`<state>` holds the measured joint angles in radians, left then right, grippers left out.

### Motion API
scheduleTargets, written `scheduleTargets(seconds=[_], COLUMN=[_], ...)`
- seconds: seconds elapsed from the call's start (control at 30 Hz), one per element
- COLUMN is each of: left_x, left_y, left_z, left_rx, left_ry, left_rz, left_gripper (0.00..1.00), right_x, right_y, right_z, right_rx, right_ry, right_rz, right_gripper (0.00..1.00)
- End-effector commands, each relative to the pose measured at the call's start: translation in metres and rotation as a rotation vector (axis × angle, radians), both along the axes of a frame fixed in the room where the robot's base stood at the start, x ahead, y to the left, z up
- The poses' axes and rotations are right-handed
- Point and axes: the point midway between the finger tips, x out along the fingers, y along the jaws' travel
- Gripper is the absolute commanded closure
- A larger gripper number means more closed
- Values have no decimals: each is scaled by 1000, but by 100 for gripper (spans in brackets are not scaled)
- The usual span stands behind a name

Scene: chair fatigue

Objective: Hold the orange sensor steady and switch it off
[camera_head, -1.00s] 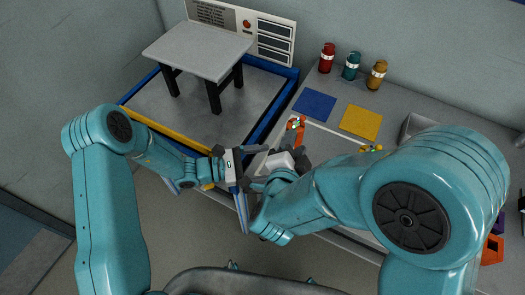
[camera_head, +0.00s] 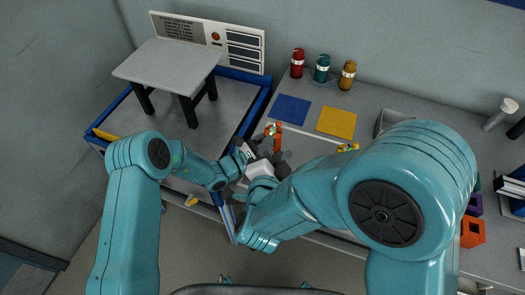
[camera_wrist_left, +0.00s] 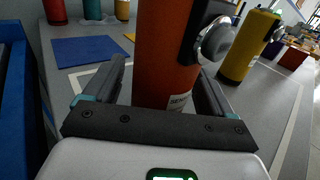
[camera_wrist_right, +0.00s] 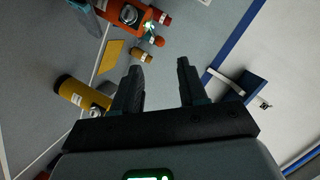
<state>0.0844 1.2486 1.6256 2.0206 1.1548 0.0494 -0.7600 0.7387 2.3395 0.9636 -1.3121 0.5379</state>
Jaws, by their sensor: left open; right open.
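The orange sensor (camera_head: 277,143) stands upright on the bench at the end of both arms. In the left wrist view the orange sensor (camera_wrist_left: 165,50) rises between the fingers of my left gripper (camera_wrist_left: 162,82), which is open around it; a round silver knob on a black mount faces right. My left gripper (camera_head: 258,150) partly hides its base in the head view. My right gripper (camera_wrist_right: 158,68) is open and empty. In its view the orange sensor (camera_wrist_right: 108,10) lies beyond the fingertips at upper left, with its knob and a small green-white light.
A yellow sensor (camera_wrist_right: 75,92) stands to the right of the orange one. Blue (camera_head: 291,110) and yellow (camera_head: 337,122) mats lie behind, with red (camera_head: 297,65), teal (camera_head: 322,68) and amber (camera_head: 347,75) jars beyond. A blue-edged tray (camera_head: 262,100) with a small grey table (camera_head: 170,68) is at left.

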Motion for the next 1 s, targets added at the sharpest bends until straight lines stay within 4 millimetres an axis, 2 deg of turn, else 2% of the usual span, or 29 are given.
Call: scheduleTargets(seconds=[0.37,0.47,0.5,0.57,0.6,0.73,0.87,1.0], left_x=[4,4,4,4,4,4,4,4], left_y=[-6,-6,-6,-6,-6,-6,-6,-6], left_z=[0,0,0,0,0,0,0,0], left_rx=[-1,-1,-1,-1,-1,-1,0,0], left_ry=[1,1,1,1,1,1,0,0], left_rz=[1,0,0,0,0,0,0,0], left_gripper=[15,45,58,75,75,75,75,75], right_x=[0,0,0,0,0,3,16,33], right_y=[0,0,0,0,0,-3,-17,-40], right_z=[0,0,0,0,0,-3,-21,-49], right_rx=[0,0,0,0,0,19,126,357], right_ry=[0,0,0,0,0,20,132,336], right_rz=[0,0,0,0,0,-9,-49,-121], right_gripper=[57,57,57,57,57,100,100,100])
